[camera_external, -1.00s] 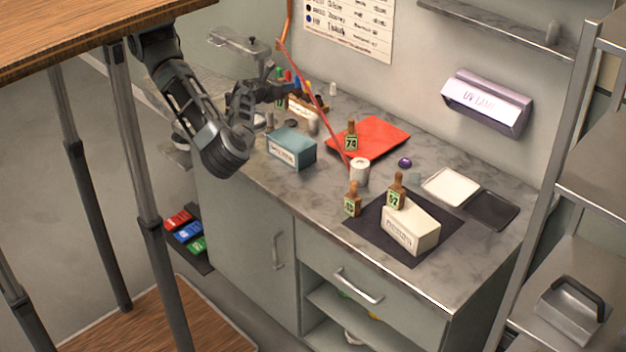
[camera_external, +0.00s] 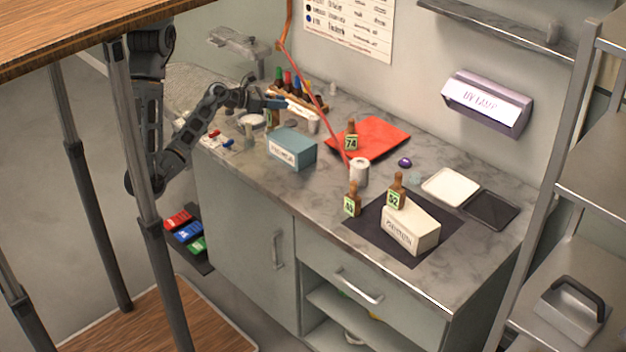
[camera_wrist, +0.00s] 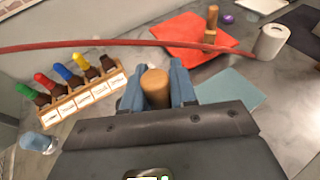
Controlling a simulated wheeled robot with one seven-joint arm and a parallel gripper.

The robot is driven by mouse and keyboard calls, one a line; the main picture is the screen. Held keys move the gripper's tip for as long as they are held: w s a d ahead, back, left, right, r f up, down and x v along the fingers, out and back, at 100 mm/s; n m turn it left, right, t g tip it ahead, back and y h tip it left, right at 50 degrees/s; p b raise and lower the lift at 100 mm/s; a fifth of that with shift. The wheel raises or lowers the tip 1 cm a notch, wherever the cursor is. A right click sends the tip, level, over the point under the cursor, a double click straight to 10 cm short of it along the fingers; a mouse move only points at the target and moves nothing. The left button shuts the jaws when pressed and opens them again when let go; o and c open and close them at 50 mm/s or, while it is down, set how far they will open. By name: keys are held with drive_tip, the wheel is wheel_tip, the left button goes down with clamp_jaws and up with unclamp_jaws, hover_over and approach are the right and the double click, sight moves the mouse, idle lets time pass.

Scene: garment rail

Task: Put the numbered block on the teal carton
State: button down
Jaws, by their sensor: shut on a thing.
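The teal carton (camera_external: 288,152) stands on the grey marbled worktop, left of the middle. Its flat top also shows in the wrist view (camera_wrist: 232,90), right of my fingers. My gripper (camera_external: 275,104) is just behind and left of the carton, above the worktop. It is shut on the round wooden handle of a block (camera_wrist: 155,86). In the outside view the block hangs partly hidden under the fingers, behind the carton, and I cannot read its number. Other wooden-handled numbered blocks stand on the red mat (camera_external: 387,139), the dark mat (camera_external: 362,226) and the white carton (camera_external: 408,233).
A rack of colour-topped bottles (camera_wrist: 84,101) stands beside my gripper. A red hose (camera_external: 322,100) hangs across the worktop between the gripper side and the red mat. A white roll (camera_external: 359,172) stands right of the teal carton. White and dark trays lie farther right.

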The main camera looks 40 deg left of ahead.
drive_tip(key=d+r+m+g+h, duration=0.5)
drive_tip(key=d+r+m+h, duration=0.1)
drive_tip(key=d, duration=0.3)
drive_tip(key=f, duration=0.2)
drive_tip(key=f+b, duration=0.1)
drive_tip(key=f, duration=0.4)
drive_tip(key=shift+s+f, duration=0.25)
drive_tip(key=shift+f, duration=0.1)
drive_tip(key=c, duration=0.9)
unclamp_jaws()
